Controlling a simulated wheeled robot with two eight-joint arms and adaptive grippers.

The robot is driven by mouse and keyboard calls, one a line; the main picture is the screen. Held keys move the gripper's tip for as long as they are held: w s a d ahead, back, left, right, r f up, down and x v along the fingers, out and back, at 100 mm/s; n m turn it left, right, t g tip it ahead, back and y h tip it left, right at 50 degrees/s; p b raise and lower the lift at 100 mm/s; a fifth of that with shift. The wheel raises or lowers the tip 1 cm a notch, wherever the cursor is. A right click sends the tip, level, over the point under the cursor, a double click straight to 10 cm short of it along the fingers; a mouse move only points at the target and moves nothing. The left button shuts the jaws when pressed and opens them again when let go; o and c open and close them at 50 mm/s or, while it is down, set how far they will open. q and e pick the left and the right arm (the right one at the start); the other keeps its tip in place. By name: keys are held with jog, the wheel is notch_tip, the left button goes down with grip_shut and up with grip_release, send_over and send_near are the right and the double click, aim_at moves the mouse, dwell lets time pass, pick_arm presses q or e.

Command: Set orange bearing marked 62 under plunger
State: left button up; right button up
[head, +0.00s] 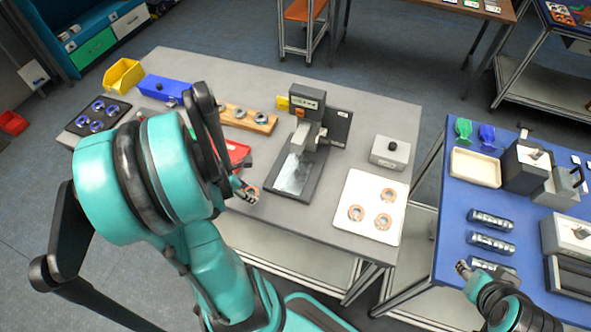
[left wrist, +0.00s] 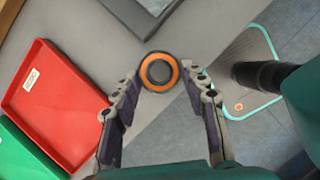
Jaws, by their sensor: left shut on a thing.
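An orange bearing (left wrist: 174,83) with a dark centre is held between the fingertips of my left gripper (left wrist: 160,80) in the left wrist view. In the head view the left gripper (head: 246,189) is near the table's front edge, left of the press, with the bearing (head: 253,194) at its tips. No 62 marking is legible. The press with the plunger (head: 322,139) stands at the table's middle, with a shiny base plate (head: 294,174); the bearing is apart from it. My right gripper (head: 464,268) is by the blue table; its fingers are too small to read.
A white tray (head: 351,221) with three orange rings lies right of the press, below a grey box (head: 390,153). A wooden rack (head: 262,124) stands behind my left arm. A red tray (left wrist: 50,100) and a green tray (left wrist: 22,155) lie left of the left gripper.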

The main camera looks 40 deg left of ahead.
aim_at(296, 170)
pick_arm(q)
jog(key=shift+s+a+f, duration=0.1)
jog(key=shift+s+a, duration=0.1)
jog(key=shift+s, duration=0.2)
jog(key=w+d, duration=0.1)
jog(key=w, duration=0.4)
jog(key=w+d+b, duration=0.1)
jog(key=w+d, duration=0.1)
jog(key=w, duration=0.4)
jog(key=w+d, duration=0.2)
jog(key=w, duration=0.4)
jog(key=shift+d, duration=0.25)
jog(key=shift+a+f+b, duration=0.1)
jog(key=shift+f+b, duration=0.3)
jog(key=shift+b, duration=0.05)
jog(key=shift+s+r, duration=0.1)
jog(key=shift+f, duration=0.25)
jog(key=o, duration=1.2)
jog(key=shift+o, duration=0.2)
jog(key=shift+r, duration=0.1)
jog(key=shift+r, duration=0.1)
